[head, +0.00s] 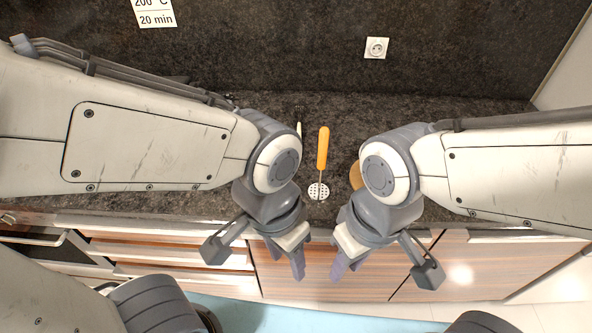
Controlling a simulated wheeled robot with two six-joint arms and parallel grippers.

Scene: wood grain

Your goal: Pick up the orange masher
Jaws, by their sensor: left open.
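The orange masher lies on the dark countertop between my two arms. Its orange handle (323,148) points to the back, and its white perforated round head (318,191) is near the counter's front edge. My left gripper (256,257) is open and empty, in front of the counter edge, to the left of and nearer than the masher. My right gripper (383,268) is also spread open and empty, in front of the counter, to the right of the masher. Neither gripper touches the masher, and it is fully in view.
A dark-headed utensil with a pale handle (299,120) lies left of the masher, partly hidden by my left arm. A brownish rounded object (355,176) is mostly hidden behind my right arm. Wooden drawer fronts (325,270) are below the counter (340,112). A socket (376,47) is on the back wall.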

